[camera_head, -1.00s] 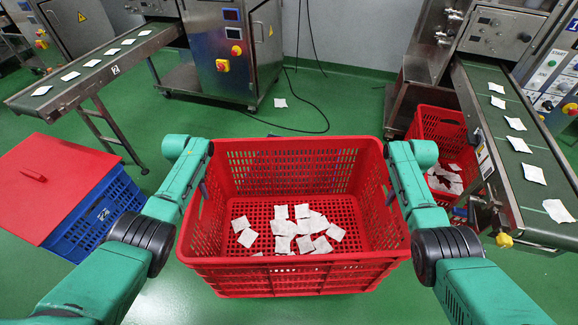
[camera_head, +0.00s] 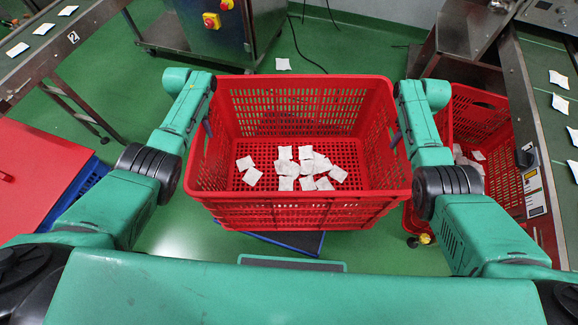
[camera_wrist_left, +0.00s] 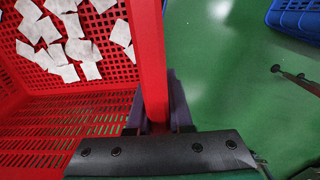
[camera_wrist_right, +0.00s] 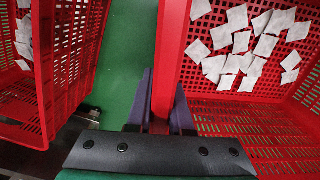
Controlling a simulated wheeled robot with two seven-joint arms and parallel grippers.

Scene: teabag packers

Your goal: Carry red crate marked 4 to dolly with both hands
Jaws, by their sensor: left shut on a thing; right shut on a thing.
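A red crate (camera_head: 300,216) with an open mesh body and loose white teabags inside is held level between my arms in the head view. I cannot read a number on it. My left gripper (camera_wrist_left: 160,118) is shut on the crate's left wall, its fingers on both sides of the rim. My right gripper (camera_wrist_right: 160,118) is shut on the right wall in the same way. A flat blue piece (camera_head: 298,243) shows on the floor under the crate's near side; most of it is hidden, and I cannot tell whether it is the dolly.
A second red crate (camera_head: 470,118) with teabags stands close at the right, beside a conveyor (camera_head: 548,110). A red lid (camera_head: 40,170) over a blue crate (camera_head: 85,182) lies at the left. Another conveyor (camera_head: 60,50) and a steel machine (camera_head: 235,35) stand behind. Green floor lies between.

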